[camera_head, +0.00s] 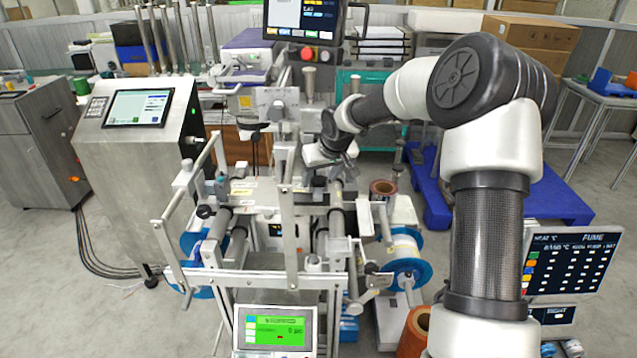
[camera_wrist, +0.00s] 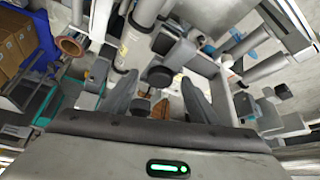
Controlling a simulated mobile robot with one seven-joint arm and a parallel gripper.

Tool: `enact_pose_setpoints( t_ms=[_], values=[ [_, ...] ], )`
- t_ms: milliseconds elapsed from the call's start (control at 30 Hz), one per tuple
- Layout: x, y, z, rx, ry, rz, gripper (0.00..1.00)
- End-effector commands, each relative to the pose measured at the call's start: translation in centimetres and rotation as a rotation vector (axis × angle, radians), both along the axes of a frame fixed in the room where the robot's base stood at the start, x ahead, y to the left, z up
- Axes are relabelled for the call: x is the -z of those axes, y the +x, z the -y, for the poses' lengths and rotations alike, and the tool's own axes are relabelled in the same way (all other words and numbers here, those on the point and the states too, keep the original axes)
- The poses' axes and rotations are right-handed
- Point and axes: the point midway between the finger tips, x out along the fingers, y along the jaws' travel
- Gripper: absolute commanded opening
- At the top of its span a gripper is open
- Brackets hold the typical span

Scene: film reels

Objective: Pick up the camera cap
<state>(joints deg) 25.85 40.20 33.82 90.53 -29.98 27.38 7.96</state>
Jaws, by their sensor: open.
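My gripper (camera_head: 335,168) is over the middle of the metal machine, beneath my bent arm. In the wrist view my gripper (camera_wrist: 158,82) has its two grey fingers apart, with nothing gripped. A small round black piece (camera_wrist: 159,75) appears between the fingertips, beyond them or level with them; I cannot tell which. It may be the camera cap, but the view is too small to be sure. A second dark round piece (camera_wrist: 140,106) shows lower between the fingers. In the head view my gripper and wrist hide this spot.
The machine's rollers and upright metal bars (camera_head: 287,215) crowd around my gripper. A copper-coloured roll (camera_head: 383,188) stands to its right, above a blue-rimmed reel (camera_head: 403,252). A monitor (camera_head: 303,18) hangs behind. A steel cabinet (camera_head: 140,165) stands at left.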

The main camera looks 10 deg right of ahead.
Motion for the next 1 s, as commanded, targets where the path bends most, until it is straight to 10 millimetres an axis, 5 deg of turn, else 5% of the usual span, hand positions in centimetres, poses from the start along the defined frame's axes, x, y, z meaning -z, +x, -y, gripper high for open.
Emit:
enact_pose_setpoints(
  t_ms=[167, 400, 733, 1000],
  values=[
    [0.0, 0.0, 0.0, 0.000, 0.000, 0.000, 0.51],
    [0.0, 0.0, 0.0, 0.000, 0.000, 0.000, 0.11],
    [-0.9, 0.0, 0.0, 0.000, 0.000, 0.002, 0.10],
    [-6.1, 0.1, 0.1, 0.001, -0.002, 0.004, 0.10]
  ],
)
